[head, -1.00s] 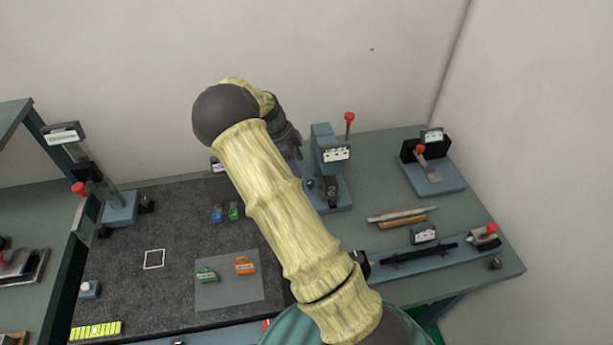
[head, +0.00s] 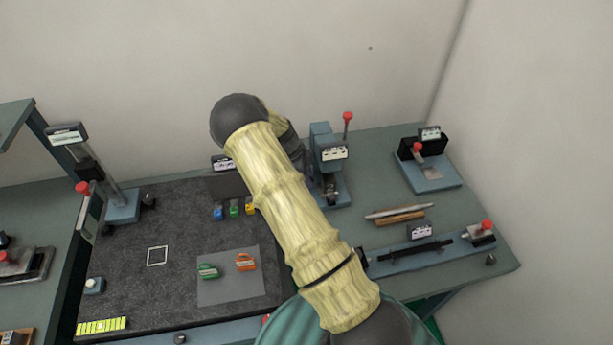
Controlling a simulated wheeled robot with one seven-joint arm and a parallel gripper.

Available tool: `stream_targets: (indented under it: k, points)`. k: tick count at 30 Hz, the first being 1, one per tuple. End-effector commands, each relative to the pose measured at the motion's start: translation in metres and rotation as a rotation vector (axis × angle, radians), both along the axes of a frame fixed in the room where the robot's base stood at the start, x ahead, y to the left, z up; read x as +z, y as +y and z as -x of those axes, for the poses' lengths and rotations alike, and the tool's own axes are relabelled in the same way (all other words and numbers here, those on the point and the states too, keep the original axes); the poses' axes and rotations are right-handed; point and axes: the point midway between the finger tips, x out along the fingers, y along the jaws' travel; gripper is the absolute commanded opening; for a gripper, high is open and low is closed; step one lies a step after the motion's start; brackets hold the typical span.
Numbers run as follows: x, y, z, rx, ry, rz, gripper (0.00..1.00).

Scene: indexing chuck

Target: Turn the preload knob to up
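My arm reaches from the bottom of the head view up to a dark elbow, and its far part bends down behind itself. My gripper is hidden behind my own arm. A blue upright fixture (head: 324,165) stands just right of my arm, with a red-knobbed lever (head: 347,118), a white label plate (head: 334,153) and a small dark round part (head: 332,188) low on its front. My arm covers part of its left side. I cannot tell which part is the preload knob, nor read the labels.
At right are a blue-based fixture (head: 430,178), two rods (head: 397,215) and a long rail fixture (head: 400,260). A tall column fixture (head: 103,185) stands left. Small coloured clips lie on the dark mat (head: 190,275), including an orange clip (head: 245,262) on a grey sheet.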

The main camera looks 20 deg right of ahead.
Motion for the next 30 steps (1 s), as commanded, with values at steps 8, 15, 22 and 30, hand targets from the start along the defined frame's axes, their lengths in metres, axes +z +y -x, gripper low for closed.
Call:
stream_targets:
  k: [8, 15, 22, 30]
  points:
    - [-0.0001, 0.0050, -0.0009, 0.010, -0.001, -0.002, 0.04]
    - [-0.0010, 0.0083, -0.0023, 0.072, -0.004, -0.002, 0.04]
    - [-0.0019, 0.0015, -0.0005, 0.185, -0.008, -0.004, 0.04]
    - [-0.0018, -0.0004, 0.0016, 0.403, -0.009, -0.001, 0.04]
